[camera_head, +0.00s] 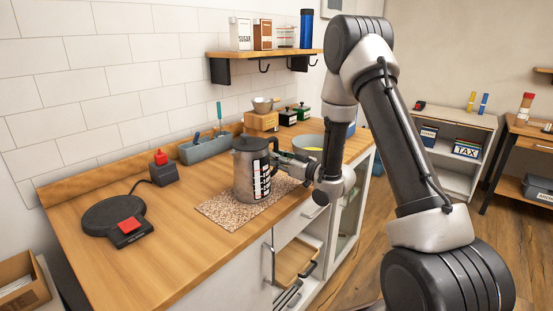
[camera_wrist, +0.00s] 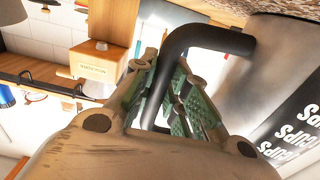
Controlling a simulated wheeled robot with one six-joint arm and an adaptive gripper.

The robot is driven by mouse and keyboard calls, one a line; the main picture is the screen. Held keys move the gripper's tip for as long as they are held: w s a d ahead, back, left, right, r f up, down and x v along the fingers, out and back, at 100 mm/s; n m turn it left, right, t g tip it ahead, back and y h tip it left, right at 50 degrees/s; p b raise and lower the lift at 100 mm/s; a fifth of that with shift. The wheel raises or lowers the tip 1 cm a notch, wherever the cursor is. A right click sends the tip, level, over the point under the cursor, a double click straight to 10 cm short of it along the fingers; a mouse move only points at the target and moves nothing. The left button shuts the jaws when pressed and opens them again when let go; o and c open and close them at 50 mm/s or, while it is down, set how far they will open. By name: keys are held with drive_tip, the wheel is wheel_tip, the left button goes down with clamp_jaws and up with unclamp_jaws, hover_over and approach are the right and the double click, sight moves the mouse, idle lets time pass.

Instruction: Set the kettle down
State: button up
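The kettle (camera_head: 246,172) is a steel pot with a black lid, black handle and a dark printed scale on its side. It is upright at the speckled mat (camera_head: 216,213) on the wooden counter; I cannot tell whether its bottom touches the mat. My gripper (camera_head: 282,163) is at the kettle's right side, at the handle. In the wrist view the black handle (camera_wrist: 198,32) runs between the green-padded fingers of my gripper (camera_wrist: 165,88), which are closed around it. The kettle's steel wall (camera_wrist: 262,80) is close beside the fingers there.
A round black plate (camera_head: 108,214) with a red switch is at the counter's left. Behind stand a dark block with a red top (camera_head: 162,168), a grey caddy (camera_head: 205,148) and a wooden grinder (camera_head: 262,120). A bowl (camera_head: 309,142) is behind my gripper. The counter's front left is clear.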

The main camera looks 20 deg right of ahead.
drive_tip(key=o, duration=0.4)
drive_tip(key=shift+o, duration=0.2)
drive_tip(key=v, duration=0.7)
drive_tip(key=shift+s+d+r, duration=0.15)
drive_tip(key=shift+s+d, duration=0.05)
drive_tip(key=shift+w+r, duration=0.15)
drive_tip(key=shift+r, duration=0.05)
drive_tip(key=s+d+r+m+g+h, duration=0.35)
drive_tip(key=s+d+r+h, duration=0.35)
drive_tip(key=d+r+h, duration=0.4)
drive_tip(key=s+r+m+g, duration=0.1)
drive_tip(key=s+m+g, duration=0.1)
drive_tip(key=s, duration=1.2)
drive_tip(key=s+a+r+m+g, duration=0.1)
drive_tip(key=s+g, duration=0.4)
drive_tip(key=s, duration=0.9)
drive_tip(key=shift+s+a+r+m, duration=0.25)
drive_tip(key=shift+r+m, duration=0.1)
drive_tip(key=shift+r, duration=0.4)
